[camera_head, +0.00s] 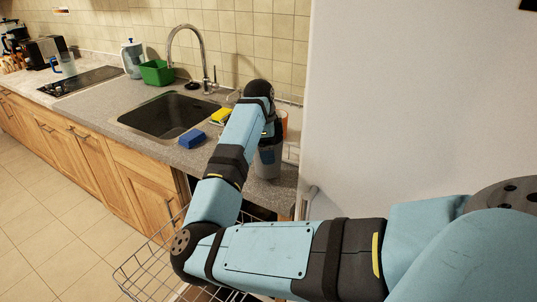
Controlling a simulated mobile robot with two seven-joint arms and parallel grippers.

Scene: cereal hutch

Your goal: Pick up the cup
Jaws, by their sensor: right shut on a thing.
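My right arm reaches from the lower right over the counter, and its hand points down near the back right corner. My right gripper (270,143) is shut on a grey cup (267,164) at the counter's right end, beside the tall white surface. My wrist and forearm partly cover the hand, so the fingertips do not show clearly. I cannot tell whether the cup touches the counter or is slightly above it. My left gripper is not in view.
A blue sponge (192,138) and a yellow sponge (221,116) lie by the sink (168,115). The faucet (203,60) stands behind it. An open wire dishwasher rack (150,270) is below my arm. A white surface (400,110) bounds the right side.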

